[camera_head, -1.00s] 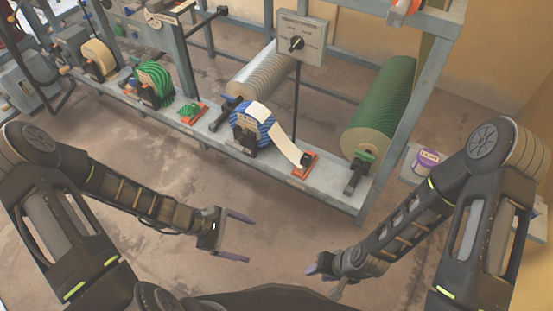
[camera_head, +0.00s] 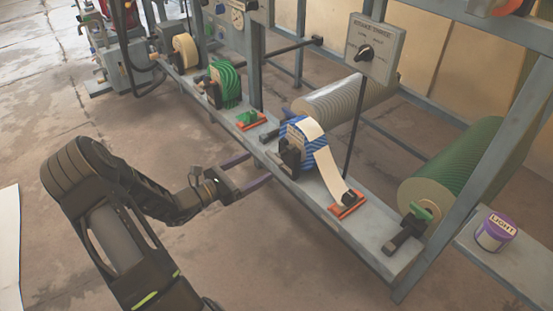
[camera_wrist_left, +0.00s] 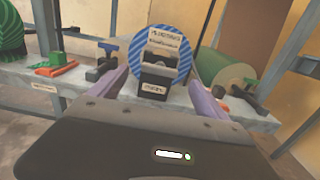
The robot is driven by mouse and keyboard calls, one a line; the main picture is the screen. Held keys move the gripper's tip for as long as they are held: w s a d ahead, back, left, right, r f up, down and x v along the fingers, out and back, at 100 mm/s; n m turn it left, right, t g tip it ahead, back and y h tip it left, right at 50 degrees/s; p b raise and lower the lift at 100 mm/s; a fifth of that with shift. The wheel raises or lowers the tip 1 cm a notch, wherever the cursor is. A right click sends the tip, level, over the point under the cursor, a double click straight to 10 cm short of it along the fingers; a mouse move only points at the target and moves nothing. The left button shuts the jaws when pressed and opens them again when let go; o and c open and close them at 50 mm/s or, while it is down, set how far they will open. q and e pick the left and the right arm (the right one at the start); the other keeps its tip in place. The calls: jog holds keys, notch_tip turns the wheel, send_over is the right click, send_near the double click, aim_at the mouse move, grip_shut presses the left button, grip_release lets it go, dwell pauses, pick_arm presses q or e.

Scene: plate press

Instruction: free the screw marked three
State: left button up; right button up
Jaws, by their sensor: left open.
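In the left wrist view the black block (camera_wrist_left: 157,78) carries pale labels too small to read. A blue T-shaped handle (camera_wrist_left: 108,49) on a dark fitting is left of it. A green-topped black fitting (camera_head: 409,226) sits before the green roller. My left gripper (camera_head: 259,169) is open and empty, short of the blue roll. My right gripper is out of view.
The green-striped roll (camera_head: 225,86), orange plates (camera_head: 348,204), grey roller (camera_head: 345,98) and green roller (camera_head: 452,165) line the frame. A switch box (camera_head: 376,48) stands on a thin post.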

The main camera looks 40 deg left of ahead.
aim_at(272, 159)
pick_arm(q)
jog(key=b+x, duration=0.2)
jog(key=x, duration=0.4)
jog(key=shift+w+d+f+b, duration=0.15)
jog(key=shift+w+b, duration=0.15)
jog(key=shift+b, duration=0.05)
jog(key=shift+w+d, duration=0.15)
jog(key=shift+w, duration=0.35)
jog(key=c, duration=1.4)
